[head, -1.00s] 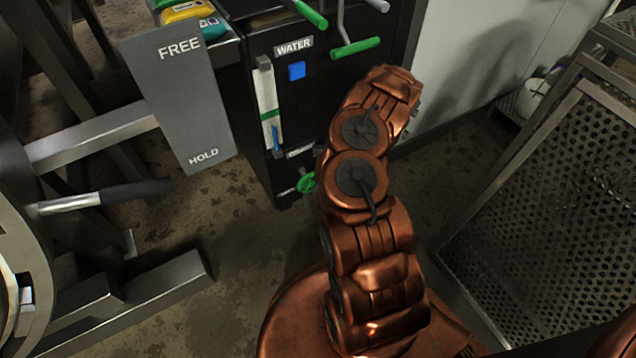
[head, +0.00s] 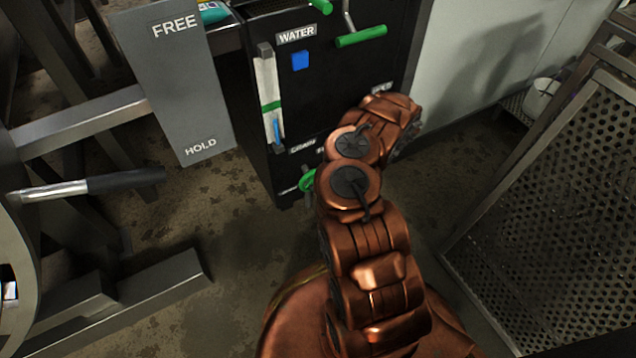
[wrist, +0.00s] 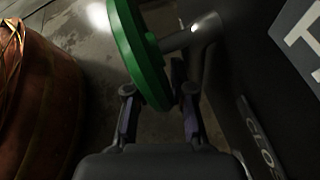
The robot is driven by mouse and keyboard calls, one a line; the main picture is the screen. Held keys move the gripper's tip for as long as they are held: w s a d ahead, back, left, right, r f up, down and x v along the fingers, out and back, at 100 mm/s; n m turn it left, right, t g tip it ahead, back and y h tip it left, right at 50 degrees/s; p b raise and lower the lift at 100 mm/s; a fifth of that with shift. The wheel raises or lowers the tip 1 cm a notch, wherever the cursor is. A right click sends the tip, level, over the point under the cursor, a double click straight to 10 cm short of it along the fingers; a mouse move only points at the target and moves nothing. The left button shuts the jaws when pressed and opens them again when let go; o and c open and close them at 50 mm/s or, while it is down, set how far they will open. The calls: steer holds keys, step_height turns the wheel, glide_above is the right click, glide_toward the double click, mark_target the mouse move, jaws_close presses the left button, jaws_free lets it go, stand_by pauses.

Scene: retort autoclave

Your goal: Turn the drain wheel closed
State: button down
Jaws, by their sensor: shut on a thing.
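The green drain wheel (wrist: 140,50) stands edge-on in the wrist view, on a metal stem that runs right to the black panel. My gripper (wrist: 158,95) has one finger on each side of its rim and is shut on it. In the head view a green wheel (head: 308,180) shows low on the black cabinet, partly covered by my copper arm. My gripper is hidden behind the arm there. A partly visible label (wrist: 262,140) beside the wheel begins with "CLO".
The black cabinet (head: 330,100) carries a WATER label, a blue square and green-handled levers. A grey FREE/HOLD plate (head: 180,85) and a black-gripped lever (head: 125,180) stand at left. A perforated metal cage (head: 560,210) stands at right. Some floor shows between.

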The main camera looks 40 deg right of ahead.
steer(key=shift+w, duration=0.2)
steer(key=c, duration=1)
jaws_free()
steer(key=shift+a, duration=0.1)
steer(key=shift+s, duration=0.1)
steer(key=v, duration=1.2)
steer(key=shift+s, duration=0.1)
